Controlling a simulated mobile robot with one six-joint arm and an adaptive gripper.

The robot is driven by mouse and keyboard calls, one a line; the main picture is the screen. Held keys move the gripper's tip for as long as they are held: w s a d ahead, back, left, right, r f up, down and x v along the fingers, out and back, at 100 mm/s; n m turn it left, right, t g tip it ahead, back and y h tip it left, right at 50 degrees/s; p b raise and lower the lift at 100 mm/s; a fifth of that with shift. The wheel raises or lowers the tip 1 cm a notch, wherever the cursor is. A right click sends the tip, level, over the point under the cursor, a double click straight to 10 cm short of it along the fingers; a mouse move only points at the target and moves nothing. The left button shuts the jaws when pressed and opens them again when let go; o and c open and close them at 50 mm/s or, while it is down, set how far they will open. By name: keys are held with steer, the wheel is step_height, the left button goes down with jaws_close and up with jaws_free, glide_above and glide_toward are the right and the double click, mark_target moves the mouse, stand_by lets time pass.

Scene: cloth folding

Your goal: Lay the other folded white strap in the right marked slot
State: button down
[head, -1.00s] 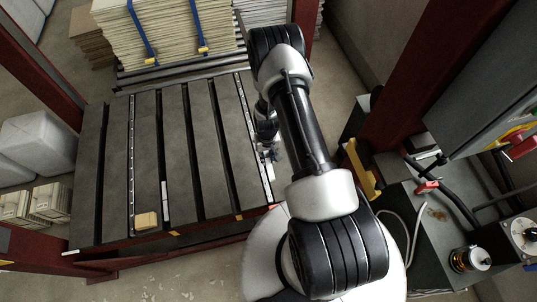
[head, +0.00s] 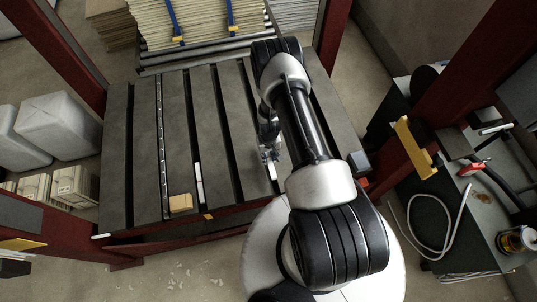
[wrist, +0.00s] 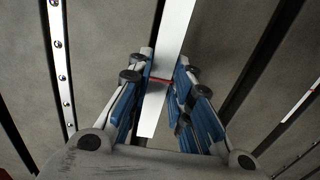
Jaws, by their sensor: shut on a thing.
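My gripper (wrist: 160,82) is shut on a folded white strap (wrist: 174,28), which runs lengthwise between its blue fingers. A thin red band crosses the strap at the fingers. In the head view my gripper (head: 268,152) is over the right part of the slatted table (head: 180,100), and a short white end of the strap shows below it. Another white strap (head: 199,182) lies along a dark gap further left, near the front edge. In the wrist view, a white strip with a red mark (wrist: 303,102) lies right of the gripper. My arm hides part of the table's right side.
A tan block (head: 181,203) sits on the table's front left, by a riveted rail (head: 163,140). Stacked sheets with blue bands (head: 190,22) stand behind. A red post (head: 408,165) and a cluttered bench (head: 480,215) are at the right. The left slats are mostly clear.

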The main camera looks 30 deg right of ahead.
mark_target(268, 157)
step_height(268, 157, down, 2)
steer(key=shift+f+b, duration=0.1)
steer(key=shift+b, duration=0.45)
steer(key=shift+f, duration=1.2)
steer(key=shift+f, duration=0.1)
steer(key=c, duration=1.4)
jaws_free()
steer(key=shift+o, duration=0.2)
steer(key=shift+r+p, duration=2.75)
steer(key=shift+r, duration=1.3)
